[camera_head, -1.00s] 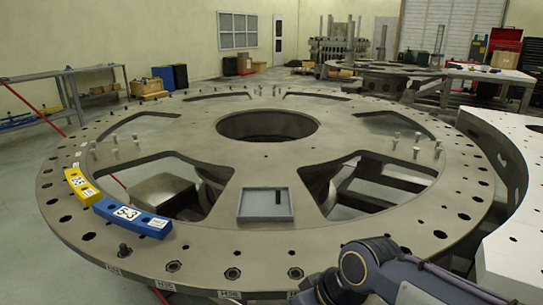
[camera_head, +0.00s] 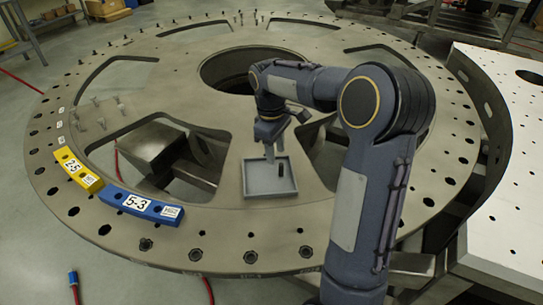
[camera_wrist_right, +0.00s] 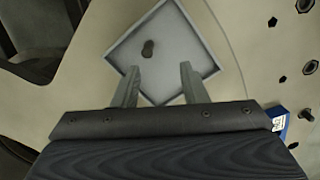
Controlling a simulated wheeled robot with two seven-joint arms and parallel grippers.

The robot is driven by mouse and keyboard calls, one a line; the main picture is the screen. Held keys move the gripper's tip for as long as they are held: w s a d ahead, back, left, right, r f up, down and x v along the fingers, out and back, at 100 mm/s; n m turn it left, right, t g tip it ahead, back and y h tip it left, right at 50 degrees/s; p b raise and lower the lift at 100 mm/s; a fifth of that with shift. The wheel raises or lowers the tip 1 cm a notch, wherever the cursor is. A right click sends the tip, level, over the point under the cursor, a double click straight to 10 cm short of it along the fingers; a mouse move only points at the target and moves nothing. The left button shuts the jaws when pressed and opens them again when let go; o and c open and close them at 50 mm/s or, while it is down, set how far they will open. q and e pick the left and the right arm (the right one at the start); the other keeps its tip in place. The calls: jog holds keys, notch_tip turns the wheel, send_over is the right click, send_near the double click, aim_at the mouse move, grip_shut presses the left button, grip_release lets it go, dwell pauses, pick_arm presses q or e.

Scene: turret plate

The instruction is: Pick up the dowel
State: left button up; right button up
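The dowel (camera_head: 281,169) is a small dark peg standing in a shallow grey square tray (camera_head: 270,192) on the turret plate. In the right wrist view the dowel (camera_wrist_right: 148,48) shows near the middle of the tray (camera_wrist_right: 182,22), ahead of the fingers. My right gripper (camera_head: 270,155) is above the tray's far part, pointing down. In the right wrist view its two fingers (camera_wrist_right: 158,82) are apart with nothing between them, and the dowel lies beyond their tips. My left gripper is not in view.
The large round turret plate (camera_head: 210,228) has wide cutouts and a central hole. A yellow block marked 2-5 (camera_head: 78,172) and a blue block marked 5-3 (camera_head: 141,206) lie on its left rim. Several pins stand at upper left. A pale perforated plate (camera_head: 500,150) is at right.

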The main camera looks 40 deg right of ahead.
aim_at(281, 164)
jog(key=f, duration=0.2)
jog(key=d+f, duration=0.1)
jog(key=f, duration=0.1)
jog(key=d+f, duration=0.1)
jog(key=f, duration=0.2)
jog(key=shift+s+f, duration=0.1)
jog(key=shift+s, duration=0.05)
jog(key=shift+f, duration=0.35)
grip_shut()
